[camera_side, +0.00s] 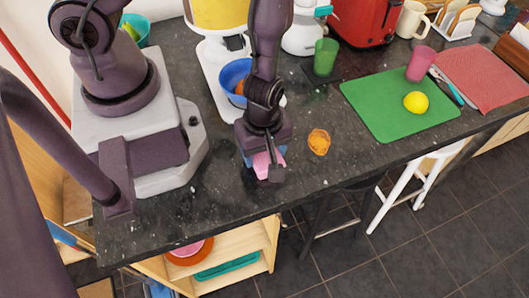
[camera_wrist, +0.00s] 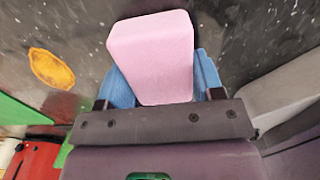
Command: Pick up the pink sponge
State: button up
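The pink sponge (camera_wrist: 152,55) is a pale pink block between the two blue fingertips of my gripper (camera_wrist: 163,82) in the wrist view. It fills the space between them, with a blue finger against each side, so my gripper looks shut on it. In the side view, my gripper (camera_side: 265,165) points down over the dark counter near its front edge, and part of the pink sponge (camera_side: 262,166) shows between the fingers. The sponge's underside is hidden, and I cannot tell whether it touches the counter.
An orange-brown item (camera_side: 319,141) lies just right of my gripper. Farther right are a green mat (camera_side: 375,108) with a yellow lemon (camera_side: 416,102) and a pink cup (camera_side: 420,64). A blue bowl (camera_side: 233,77) stands behind my gripper. Bare counter lies in front.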

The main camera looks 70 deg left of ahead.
jog(key=shift+c, duration=0.6)
jog(key=shift+r, duration=0.15)
jog(key=shift+r, duration=4.9)
